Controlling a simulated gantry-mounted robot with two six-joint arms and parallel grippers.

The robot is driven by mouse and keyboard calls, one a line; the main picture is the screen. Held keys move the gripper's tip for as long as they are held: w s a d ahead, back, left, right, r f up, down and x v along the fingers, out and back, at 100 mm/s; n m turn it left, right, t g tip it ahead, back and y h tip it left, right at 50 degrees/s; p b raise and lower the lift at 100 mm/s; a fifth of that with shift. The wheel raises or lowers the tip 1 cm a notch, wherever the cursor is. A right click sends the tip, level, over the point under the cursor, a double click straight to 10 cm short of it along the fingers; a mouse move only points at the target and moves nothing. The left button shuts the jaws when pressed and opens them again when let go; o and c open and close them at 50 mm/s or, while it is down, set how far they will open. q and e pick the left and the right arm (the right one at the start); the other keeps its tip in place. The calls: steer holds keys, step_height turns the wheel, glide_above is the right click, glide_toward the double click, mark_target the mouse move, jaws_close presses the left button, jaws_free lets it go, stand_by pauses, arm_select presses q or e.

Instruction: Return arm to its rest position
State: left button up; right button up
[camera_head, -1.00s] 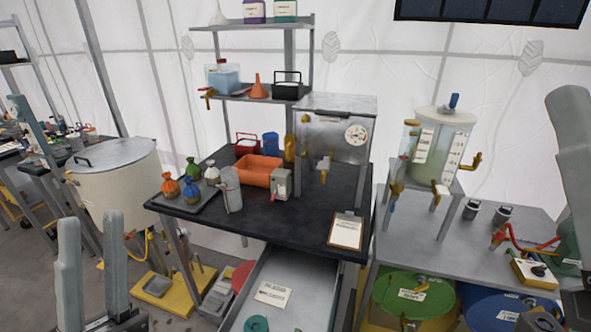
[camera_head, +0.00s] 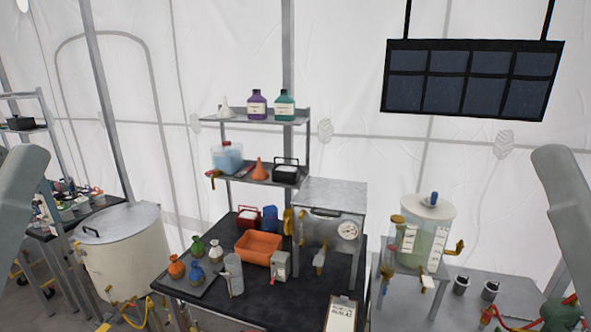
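A grey link of my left arm shows at the left edge, and a grey link of my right arm shows at the right edge. Neither gripper's fingers show; both are outside the picture. I cannot tell whether either holds anything. The black-topped table (camera_head: 300,285) stands at the bottom centre, between the two arms, with no gripper over it.
Several tied bags (camera_head: 196,246), an orange bin (camera_head: 258,247), a grey box with a gauge (camera_head: 330,232) and a clipboard (camera_head: 340,314) are on the table. A large drum (camera_head: 125,255) stands left, a clear tank (camera_head: 425,240) right. A dark panel (camera_head: 470,80) hangs above.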

arm_select(q)
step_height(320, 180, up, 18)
steer(key=p, duration=1.4)
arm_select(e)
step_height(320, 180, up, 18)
arm_select(q)
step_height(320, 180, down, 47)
steer(key=b, duration=4.6)
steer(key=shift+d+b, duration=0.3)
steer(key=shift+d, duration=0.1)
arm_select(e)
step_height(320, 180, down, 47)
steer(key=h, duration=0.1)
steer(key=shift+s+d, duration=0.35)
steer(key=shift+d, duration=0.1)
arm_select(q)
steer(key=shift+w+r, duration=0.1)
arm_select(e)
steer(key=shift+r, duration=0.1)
